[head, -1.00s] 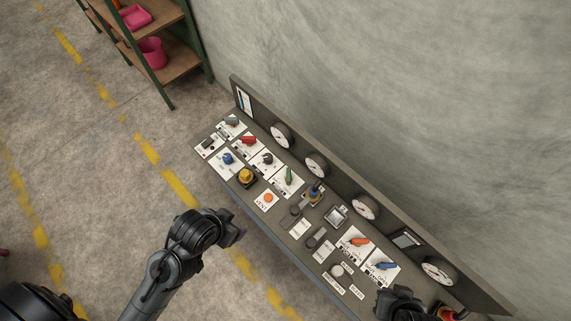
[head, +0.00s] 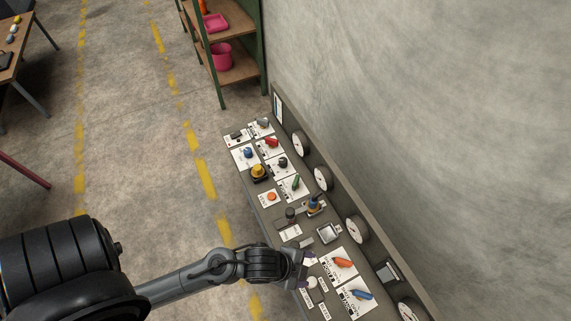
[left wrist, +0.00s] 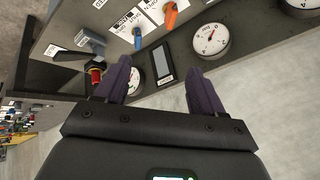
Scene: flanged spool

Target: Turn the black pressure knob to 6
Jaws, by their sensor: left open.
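A small black knob (head: 282,162) sits on a white plate in the far half of the control console, in the head view. I take it for the pressure knob; its label and scale are too small to read. My left gripper (head: 304,256) is over the near half of the console, well apart from this knob. In the left wrist view the left gripper (left wrist: 160,85) has its two purple fingers spread with nothing between them. My right gripper is out of view.
The console (head: 262,218) carries several other controls, among them a red handle (head: 269,143), a yellow knob (head: 258,171) and a green handle (head: 295,183). Round gauges (head: 357,229) line its raised back, against a concrete wall (head: 420,120). A shelf (head: 235,68) stands beyond.

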